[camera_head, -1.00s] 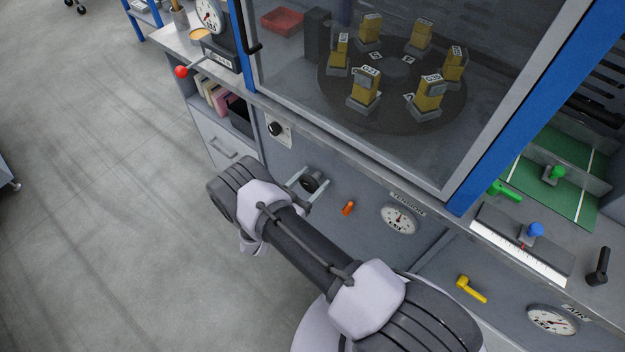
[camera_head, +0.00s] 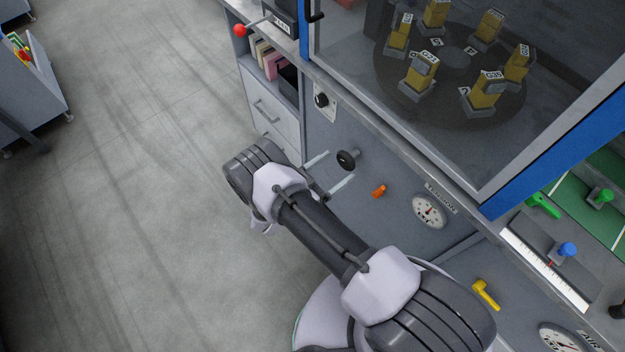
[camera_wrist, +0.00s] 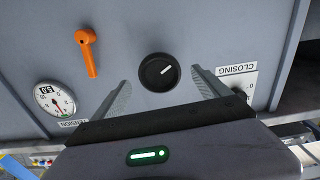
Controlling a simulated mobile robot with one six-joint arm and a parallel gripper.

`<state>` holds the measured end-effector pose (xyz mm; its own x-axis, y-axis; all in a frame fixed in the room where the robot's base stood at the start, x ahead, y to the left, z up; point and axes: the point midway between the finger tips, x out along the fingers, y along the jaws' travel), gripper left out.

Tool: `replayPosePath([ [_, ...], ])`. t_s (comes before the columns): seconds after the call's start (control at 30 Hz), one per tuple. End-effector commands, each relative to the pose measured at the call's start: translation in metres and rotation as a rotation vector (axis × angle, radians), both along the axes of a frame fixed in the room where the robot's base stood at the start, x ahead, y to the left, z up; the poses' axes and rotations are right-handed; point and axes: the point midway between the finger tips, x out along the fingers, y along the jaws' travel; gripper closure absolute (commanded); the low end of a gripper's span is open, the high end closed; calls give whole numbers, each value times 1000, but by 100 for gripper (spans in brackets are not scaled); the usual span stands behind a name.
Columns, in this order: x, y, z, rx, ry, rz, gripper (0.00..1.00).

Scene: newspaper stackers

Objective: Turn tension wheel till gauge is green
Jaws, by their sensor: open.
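The tension wheel, a round black knob (camera_head: 347,160), stands out from the grey panel below the glass case. In the wrist view the knob (camera_wrist: 160,72) shows a short white mark pointing to the upper right. My gripper (camera_head: 339,166) is open and empty. In the wrist view its two fingers (camera_wrist: 160,84) stand left and right of the knob, with gaps on both sides. The head view shows the knob at or just beyond the fingertips. The white tension gauge (camera_head: 429,211) is right of the knob; it also shows upside down in the wrist view (camera_wrist: 53,99).
An orange lever (camera_head: 379,191) sits between knob and gauge. A closing dial plate (camera_head: 321,100) is left of the knob. A yellow lever (camera_head: 486,294) and a second gauge (camera_head: 558,338) are lower right. Open floor (camera_head: 130,200) lies to the left.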

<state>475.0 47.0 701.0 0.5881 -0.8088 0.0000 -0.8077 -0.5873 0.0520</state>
Motion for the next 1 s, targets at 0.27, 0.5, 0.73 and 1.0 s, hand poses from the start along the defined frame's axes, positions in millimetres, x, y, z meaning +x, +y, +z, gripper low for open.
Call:
replayPosePath([
  [0.27, -49, 68, 1, 0, 0, 5, 14],
  [0.5, -66, 92, 0, 1, -1, 1, 14],
  [0.73, -67, 92, 0, 0, 0, 0, 14],
  [1.0, -61, 91, 14, 6, 35, -43, 14],
])
